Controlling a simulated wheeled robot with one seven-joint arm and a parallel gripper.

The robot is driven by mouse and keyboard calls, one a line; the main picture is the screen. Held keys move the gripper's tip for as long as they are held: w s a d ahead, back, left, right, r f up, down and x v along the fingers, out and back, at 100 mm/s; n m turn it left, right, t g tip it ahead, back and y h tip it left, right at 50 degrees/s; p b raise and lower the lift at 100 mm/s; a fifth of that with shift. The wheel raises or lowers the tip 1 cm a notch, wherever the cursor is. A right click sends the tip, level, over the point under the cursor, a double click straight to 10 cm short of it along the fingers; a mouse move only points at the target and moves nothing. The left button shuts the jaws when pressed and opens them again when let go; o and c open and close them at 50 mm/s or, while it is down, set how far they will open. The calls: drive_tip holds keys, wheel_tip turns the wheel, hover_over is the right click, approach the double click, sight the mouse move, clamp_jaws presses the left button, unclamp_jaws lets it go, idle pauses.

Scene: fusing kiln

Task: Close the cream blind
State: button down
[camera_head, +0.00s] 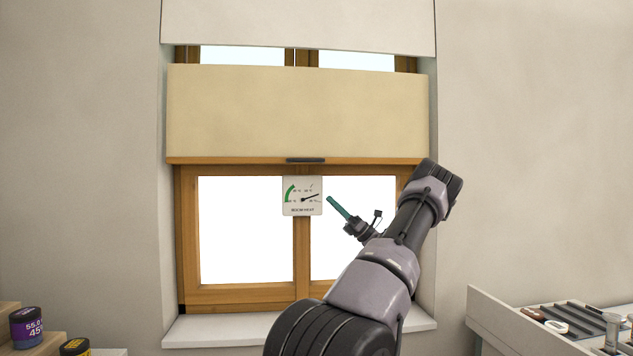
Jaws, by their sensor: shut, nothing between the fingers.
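The cream blind (295,110) hangs across the upper half of the wooden window, with a strip of glass showing above it. Its wooden bottom rail (220,160) carries a dark handle (305,160) at the middle, and the panes below are uncovered. My gripper (331,200) is shut and empty, with teal fingers pointing up and left. In the picture it lies below and a little right of the handle, apart from it, and just right of the dial gauge (302,196).
A white panel (300,22) covers the window top. The sill (215,330) is bare where it shows. An open drawer (500,320) with small items stands at the lower right. Jars, one purple (26,327) and one yellow-labelled (75,347), stand at the lower left.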

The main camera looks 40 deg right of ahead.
drive_tip(key=s+d+r+x, duration=0.1)
drive_tip(key=r+x, duration=0.1)
drive_tip(key=x, duration=1)
drive_tip(key=shift+w+d+r, duration=0.2)
drive_tip(key=shift+d, duration=0.1)
drive_tip(key=shift+r, duration=0.15)
